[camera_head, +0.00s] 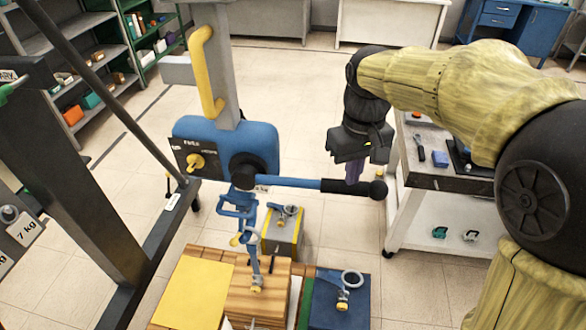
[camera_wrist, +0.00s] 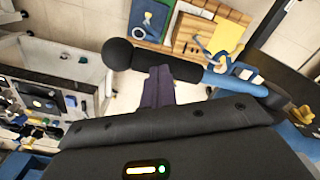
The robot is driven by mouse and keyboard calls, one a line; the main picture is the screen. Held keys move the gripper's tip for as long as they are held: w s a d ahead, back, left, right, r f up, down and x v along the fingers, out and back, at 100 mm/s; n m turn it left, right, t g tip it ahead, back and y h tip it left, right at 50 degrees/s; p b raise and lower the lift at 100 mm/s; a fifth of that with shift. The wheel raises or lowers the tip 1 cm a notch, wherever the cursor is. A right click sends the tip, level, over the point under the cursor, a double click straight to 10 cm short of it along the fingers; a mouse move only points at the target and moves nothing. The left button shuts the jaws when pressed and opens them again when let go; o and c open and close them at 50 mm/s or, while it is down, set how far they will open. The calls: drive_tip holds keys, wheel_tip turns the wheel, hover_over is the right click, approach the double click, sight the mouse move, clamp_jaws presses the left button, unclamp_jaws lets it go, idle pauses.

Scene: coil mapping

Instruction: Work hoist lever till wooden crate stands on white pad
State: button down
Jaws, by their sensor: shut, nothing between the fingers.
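The hoist (camera_head: 232,145) has a blue body on a grey post. Its lever (camera_head: 291,182) sticks out to the right, roughly level, with a black grip and round end knob; it also shows in the wrist view (camera_wrist: 170,66). My gripper (camera_head: 354,173) is shut and empty, its purple fingers right at the black grip; whether they touch it I cannot tell. The fingers also show in the wrist view (camera_wrist: 158,88). The wooden crate (camera_head: 252,305) is below the hoist hook, among other boxes. A thin white strip beside it may be the white pad, mostly hidden.
A dark frame (camera_head: 95,190) stands at left. A white workbench (camera_head: 425,215) with tools is at right. Floor beyond the hoist is open.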

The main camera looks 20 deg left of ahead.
wheel_tip(320, 180, up, 10)
drive_tip(key=a+p, duration=0.2)
drive_tip(key=p, duration=0.7)
drive_tip(key=shift+s, duration=0.25)
drive_tip(key=shift+f, duration=0.15)
drive_tip(key=b, duration=0.5)
hover_over(349, 194)
drive_tip(key=w+a, duration=0.1)
drive_tip(key=shift+w+f, duration=0.15)
drive_tip(key=shift+f, duration=3.35)
drive_tip(key=shift+p, duration=0.3)
drive_tip(key=shift+w+d+f+b, duration=0.1)
drive_tip(key=shift+d+f+b, duration=0.1)
drive_tip(key=shift+f+b, duration=0.75)
drive_tip(key=shift+d+f+b, duration=0.2)
drive_tip(key=shift+f+b, duration=0.35)
drive_tip(key=shift+f, duration=0.8)
drive_tip(key=shift+f+b, duration=1.45)
drive_tip(key=shift+f, duration=0.9)
